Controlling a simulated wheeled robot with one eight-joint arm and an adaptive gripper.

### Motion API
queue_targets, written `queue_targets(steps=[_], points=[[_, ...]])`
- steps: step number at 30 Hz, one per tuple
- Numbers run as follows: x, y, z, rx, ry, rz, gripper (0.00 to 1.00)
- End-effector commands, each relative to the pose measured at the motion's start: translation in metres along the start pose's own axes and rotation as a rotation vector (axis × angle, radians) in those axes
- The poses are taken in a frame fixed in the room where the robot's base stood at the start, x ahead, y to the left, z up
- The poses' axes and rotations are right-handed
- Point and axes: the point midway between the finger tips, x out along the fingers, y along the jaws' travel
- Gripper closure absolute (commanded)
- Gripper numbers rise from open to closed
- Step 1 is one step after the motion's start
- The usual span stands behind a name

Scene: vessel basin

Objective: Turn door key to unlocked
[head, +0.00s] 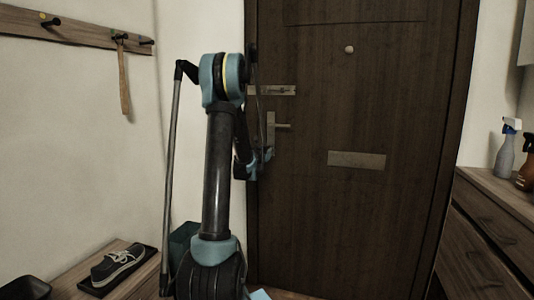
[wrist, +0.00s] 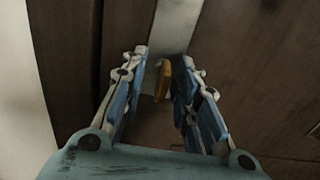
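The brass-coloured door key (wrist: 162,80) shows in the wrist view, between the fingers of my gripper (wrist: 164,60). The fingers are apart, with a clear gap on the key's left; on its right the finger is very close, and I cannot tell if it touches. A pale metal lock plate (wrist: 175,28) lies behind the key on the dark wooden door. In the head view the door (head: 380,110) is closed, and my gripper (head: 262,156) is at its left side, below the lever handle (head: 271,127). The key is too small or hidden to make out there.
A latch (head: 278,90) sits above the handle, and a mail slot plate (head: 357,159) is to its right. A bench with a shoe (head: 118,262) stands lower left. A drawer cabinet (head: 485,235) with spray bottles (head: 506,150) is at right.

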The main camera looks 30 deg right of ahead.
Motion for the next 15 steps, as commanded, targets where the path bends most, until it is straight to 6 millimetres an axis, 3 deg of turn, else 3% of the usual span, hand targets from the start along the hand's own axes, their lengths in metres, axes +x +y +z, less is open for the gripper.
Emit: queue_targets(steps=[5,15], points=[[-0.020,0.001,0.000,0.000,0.000,0.001,0.72],[-0.085,0.002,-0.001,0.000,0.001,0.002,0.72]])
